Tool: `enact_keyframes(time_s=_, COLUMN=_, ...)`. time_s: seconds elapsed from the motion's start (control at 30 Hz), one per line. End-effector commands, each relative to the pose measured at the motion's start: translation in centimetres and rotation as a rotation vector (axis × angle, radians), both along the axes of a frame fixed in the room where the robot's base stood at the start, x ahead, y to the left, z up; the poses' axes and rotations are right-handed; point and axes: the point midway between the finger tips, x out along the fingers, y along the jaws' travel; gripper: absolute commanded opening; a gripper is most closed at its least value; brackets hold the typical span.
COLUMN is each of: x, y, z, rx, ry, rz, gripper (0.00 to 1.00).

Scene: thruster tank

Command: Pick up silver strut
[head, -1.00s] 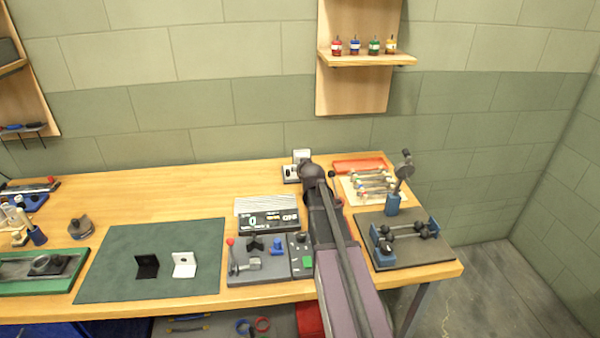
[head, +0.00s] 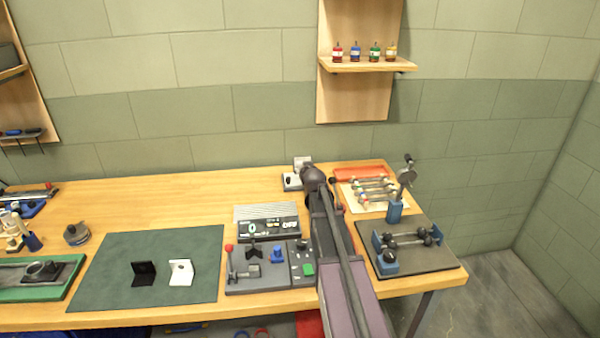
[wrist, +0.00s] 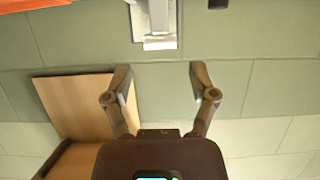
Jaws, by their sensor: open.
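Several thin struts with coloured ends (head: 374,187) lie side by side on a cream tray (head: 348,201) at the back right of the bench in the head view. They are too small there to tell which one is the silver strut. My gripper (wrist: 160,78) is open and empty in the wrist view, its two fingers spread apart against the wall. In the head view my arm hides most of the gripper, left of the struts. No strut shows in the wrist view.
A red tray (head: 362,172) lies behind the struts, and a blue-based stand (head: 395,211) is at their right. A dark fixture plate (head: 440,258) is in front. A control panel (head: 265,272) and a green mat (head: 110,265) lie left of my arm.

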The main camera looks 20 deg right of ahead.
Motion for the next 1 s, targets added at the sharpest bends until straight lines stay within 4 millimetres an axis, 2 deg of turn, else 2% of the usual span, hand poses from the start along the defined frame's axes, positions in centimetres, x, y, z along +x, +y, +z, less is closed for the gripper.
enact_keyframes(time_s=0.03, x=1.1, y=-0.3, z=-0.6, rx=0.000, ry=0.000, rz=0.000, gripper=0.74)
enact_keyframes(time_s=0.1, x=2.0, y=-0.6, z=-1.0, rx=0.000, ry=0.000, rz=0.000, gripper=0.74)
enact_keyframes(time_s=0.3, x=3.9, y=-1.1, z=-1.8, rx=0.000, ry=0.000, rz=0.000, gripper=0.74)
enact_keyframes(time_s=0.8, x=4.3, y=-1.3, z=-1.9, rx=0.001, ry=0.000, rz=-0.001, gripper=0.74)
enact_keyframes(time_s=1.0, x=5.6, y=-1.8, z=-2.6, rx=0.001, ry=0.000, rz=-0.001, gripper=0.74)
